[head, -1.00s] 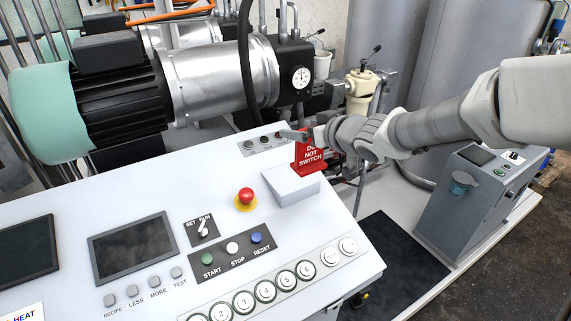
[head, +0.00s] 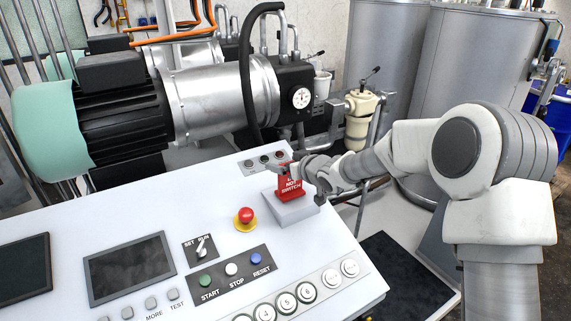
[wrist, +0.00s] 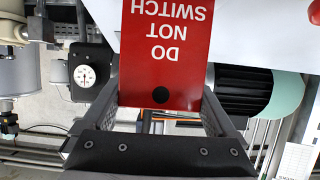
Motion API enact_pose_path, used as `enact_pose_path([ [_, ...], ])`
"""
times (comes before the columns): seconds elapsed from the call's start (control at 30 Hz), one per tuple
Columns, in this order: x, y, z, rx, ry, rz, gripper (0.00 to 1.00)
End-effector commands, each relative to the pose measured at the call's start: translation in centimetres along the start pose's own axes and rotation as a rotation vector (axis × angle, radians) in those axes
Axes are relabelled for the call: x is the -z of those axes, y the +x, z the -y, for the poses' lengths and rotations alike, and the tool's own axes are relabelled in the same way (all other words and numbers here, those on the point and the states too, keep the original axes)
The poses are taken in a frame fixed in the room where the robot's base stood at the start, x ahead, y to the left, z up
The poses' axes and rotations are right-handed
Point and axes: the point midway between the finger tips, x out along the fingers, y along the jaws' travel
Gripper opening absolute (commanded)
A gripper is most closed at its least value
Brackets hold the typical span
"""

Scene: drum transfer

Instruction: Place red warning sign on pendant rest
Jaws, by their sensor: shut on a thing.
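The red warning sign (head: 290,188) reads "NOT SWITCH" in the head view and stands roughly upright at the grey block on the console, which I take as the pendant rest (head: 289,209). Its lower edge is over or on the block's top; I cannot tell whether it touches. My gripper (head: 285,170) is shut on the sign's upper part, coming from the right. In the wrist view the sign (wrist: 168,50) appears upside down between my two fingers (wrist: 165,105), with a dark hole near its edge.
The sloped white console (head: 120,215) carries a red emergency button (head: 245,216), a screen (head: 131,268) and several push buttons. A pump motor with a gauge (head: 301,97) stands behind. A cream valve (head: 361,108) stands behind my arm.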

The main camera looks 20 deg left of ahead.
Motion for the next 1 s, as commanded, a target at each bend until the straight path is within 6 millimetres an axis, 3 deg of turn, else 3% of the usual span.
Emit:
enact_pose_path([
  [0.4, -0.7, 0.3, 0.0, 0.000, -0.001, -0.002, 0.10],
  [0.43, -0.6, 0.2, 0.0, 0.000, -0.001, -0.002, 0.96],
  [0.47, -0.5, 0.2, 0.0, 0.000, -0.001, -0.002, 1.00],
  [0.8, 0.0, 0.0, 0.0, 0.000, -0.001, -0.002, 1.00],
  [1.0, -0.3, -2.7, -0.2, -0.004, 0.000, -0.002, 1.00],
])
